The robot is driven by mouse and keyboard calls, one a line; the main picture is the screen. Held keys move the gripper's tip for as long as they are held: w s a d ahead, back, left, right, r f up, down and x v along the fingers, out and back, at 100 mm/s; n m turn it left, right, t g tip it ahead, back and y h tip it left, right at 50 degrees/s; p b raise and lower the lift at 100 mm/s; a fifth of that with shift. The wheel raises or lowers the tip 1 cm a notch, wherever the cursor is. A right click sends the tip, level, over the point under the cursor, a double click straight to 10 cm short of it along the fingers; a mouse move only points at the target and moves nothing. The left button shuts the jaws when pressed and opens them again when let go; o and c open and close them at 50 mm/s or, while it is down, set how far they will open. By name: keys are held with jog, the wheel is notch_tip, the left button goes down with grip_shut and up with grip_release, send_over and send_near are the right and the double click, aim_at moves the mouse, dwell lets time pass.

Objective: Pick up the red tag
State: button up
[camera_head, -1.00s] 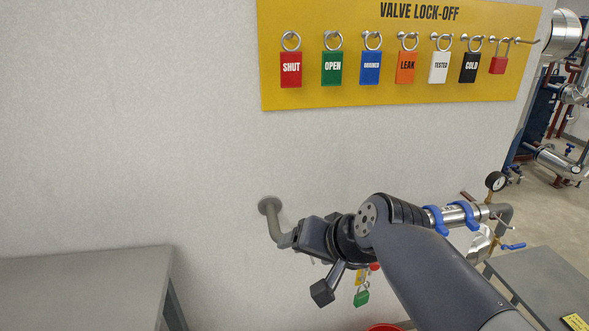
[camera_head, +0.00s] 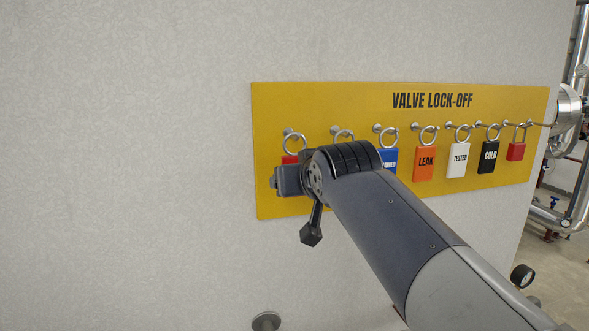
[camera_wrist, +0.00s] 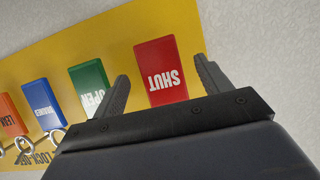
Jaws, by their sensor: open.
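The red tag (camera_head: 290,159), marked SHUT, hangs by its ring from a peg at the left end of the yellow board. In the head view my arm hides most of it. In the wrist view the red tag (camera_wrist: 160,72) shows upside down, between my two fingers. My gripper (camera_wrist: 164,82) is open, with one finger to each side of the tag. Neither finger visibly presses on it. The tag's ring is hidden behind my gripper body in the wrist view.
The yellow VALVE LOCK-OFF board (camera_head: 480,185) is on the wall. Green (camera_wrist: 89,86), blue (camera_wrist: 41,103), orange (camera_head: 424,163), white (camera_head: 458,160) and black (camera_head: 488,157) tags and a red padlock (camera_head: 516,151) hang in a row. The green tag is close beside one finger.

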jog(key=p+x, duration=0.2)
jog(key=x, duration=0.3)
jog(key=shift+w+a+r, duration=0.1)
jog(key=shift+w+r, duration=0.05)
jog(key=shift+r, duration=0.05)
jog(key=shift+c, duration=0.3)
jog(key=c, duration=1)
jog(key=shift+r, duration=0.15)
jog(key=s+d+b, duration=0.1)
jog(key=s+b, duration=0.1)
jog(key=s, duration=0.4)
jog(key=s+d+b, duration=0.1)
jog(key=s+b, duration=0.1)
jog(key=s, duration=0.3)
jog(key=s+d+r+b, duration=0.1)
jog(key=s+b, duration=0.1)
jog(key=s, duration=0.4)
jog(key=shift+s+d+r, duration=0.1)
jog(key=shift+s+d, duration=0.2)
jog(key=shift+s, duration=0.05)
jog(key=shift+w, duration=0.1)
